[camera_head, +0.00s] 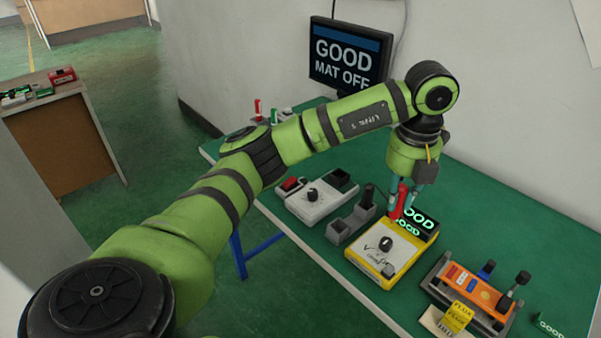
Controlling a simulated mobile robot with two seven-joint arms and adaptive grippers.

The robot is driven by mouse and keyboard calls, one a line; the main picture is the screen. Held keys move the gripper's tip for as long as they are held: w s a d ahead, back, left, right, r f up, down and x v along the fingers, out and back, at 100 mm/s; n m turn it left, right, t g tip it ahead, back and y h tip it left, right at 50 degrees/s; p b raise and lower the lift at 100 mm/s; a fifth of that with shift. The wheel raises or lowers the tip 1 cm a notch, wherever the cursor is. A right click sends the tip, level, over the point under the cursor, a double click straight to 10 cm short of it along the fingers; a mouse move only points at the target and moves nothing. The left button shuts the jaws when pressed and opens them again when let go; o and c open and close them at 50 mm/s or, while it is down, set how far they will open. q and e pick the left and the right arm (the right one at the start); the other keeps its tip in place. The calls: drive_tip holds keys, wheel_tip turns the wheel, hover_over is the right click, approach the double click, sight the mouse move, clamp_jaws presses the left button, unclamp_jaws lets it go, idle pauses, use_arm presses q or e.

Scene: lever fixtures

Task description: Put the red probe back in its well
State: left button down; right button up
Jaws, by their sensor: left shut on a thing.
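My left gripper (402,191) reaches down from above, over the back of the yellow tester (366,257). It is shut on the red probe (400,204), which hangs slightly tilted between the fingers. The probe's lower end is close to the tester's top, and I cannot tell whether it touches. A dark grey holder (345,228) with an upright block stands just left of the tester; it may hold the well, but its opening is too small to make out. My right gripper is not in view.
The tester has a black knob (385,243) and lit GOOD displays (418,218) behind it. A white box (312,204) with a knob and red button stands left. An orange lever fixture (474,286) stands right, near a yellow block (458,316). A wall monitor (348,57) reads GOOD, MAT OFF.

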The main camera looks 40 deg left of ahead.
use_arm(q)
drive_tip(key=a+f+p, duration=0.1)
drive_tip(key=a+f, duration=0.2)
drive_tip(key=s+a+f+p, duration=0.1)
drive_tip(key=a+f, duration=0.3)
drive_tip(key=s+a+f+p, duration=0.1)
drive_tip(key=a+f, duration=0.2)
drive_tip(key=a, duration=0.1)
drive_tip(key=shift+s+f+p, duration=0.15)
drive_tip(key=shift+f+p, duration=0.1)
drive_tip(key=shift+p, duration=0.15)
drive_tip(key=shift+f, duration=0.4)
drive_tip(key=c, duration=1.1)
unclamp_jaws()
drive_tip(key=shift+r, duration=0.1)
drive_tip(key=shift+c, duration=0.2)
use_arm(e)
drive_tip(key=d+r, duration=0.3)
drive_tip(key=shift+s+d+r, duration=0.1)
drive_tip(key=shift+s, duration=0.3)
use_arm(q)
drive_tip(key=shift+r, duration=0.1)
drive_tip(key=shift+r, duration=0.25)
wheel_tip(320, 180, up, 12)
drive_tip(key=b, duration=0.2)
drive_tip(key=shift+f, duration=0.15)
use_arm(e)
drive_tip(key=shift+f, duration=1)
